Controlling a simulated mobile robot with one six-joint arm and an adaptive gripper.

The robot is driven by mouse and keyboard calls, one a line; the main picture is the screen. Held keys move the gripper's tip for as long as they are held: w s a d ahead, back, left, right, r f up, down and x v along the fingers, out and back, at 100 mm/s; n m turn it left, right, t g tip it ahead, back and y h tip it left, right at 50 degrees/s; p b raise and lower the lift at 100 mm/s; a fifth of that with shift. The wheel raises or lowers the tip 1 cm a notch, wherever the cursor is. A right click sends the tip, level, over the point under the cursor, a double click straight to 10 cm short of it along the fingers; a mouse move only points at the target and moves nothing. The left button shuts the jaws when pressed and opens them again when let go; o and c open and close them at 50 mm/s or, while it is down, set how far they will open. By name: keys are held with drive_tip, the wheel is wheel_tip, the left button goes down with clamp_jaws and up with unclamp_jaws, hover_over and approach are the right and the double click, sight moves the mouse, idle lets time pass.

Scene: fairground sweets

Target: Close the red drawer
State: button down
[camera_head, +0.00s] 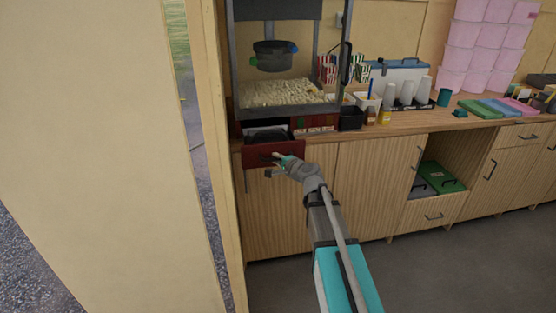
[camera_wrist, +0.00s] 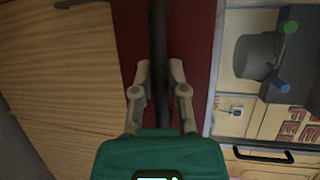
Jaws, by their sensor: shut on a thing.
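The red drawer (camera_head: 291,148) sits under the popcorn machine at the counter's left end. It stands open, with its dark inside showing behind the front. In the wrist view its dark red front (camera_wrist: 199,45) runs up the picture, with a black bar handle (camera_wrist: 159,35) across it. My gripper (camera_head: 274,164) is at the drawer front. In the wrist view its fingers (camera_wrist: 158,80) lie on both sides of the handle and are shut on it. The handle is mostly hidden by my gripper in the head view.
The popcorn machine (camera_head: 292,93) stands above the drawer. A black box (camera_head: 351,119) and sauce bottles stand to its right on the counter (camera_head: 420,119). Wooden cabinet doors (camera_head: 370,185) lie below. A pale wall post (camera_head: 211,150) is close on the left.

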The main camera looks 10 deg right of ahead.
sight(268, 139)
drive_tip(key=shift+w, duration=0.1)
drive_tip(key=w, duration=2.1)
drive_tip(key=shift+w, duration=0.2)
drive_tip(key=c, duration=0.6)
unclamp_jaws()
drive_tip(key=shift+w, duration=0.1)
drive_tip(key=shift+c, duration=0.2)
drive_tip(key=shift+s, duration=0.3)
drive_tip(key=s, duration=2.1)
drive_tip(key=shift+s, duration=0.3)
drive_tip(key=p+v, duration=0.2)
drive_tip(key=v, duration=0.7)
drive_tip(key=shift+s+d, duration=0.15)
drive_tip(key=shift+s, duration=0.1)
drive_tip(key=shift+r, duration=0.1)
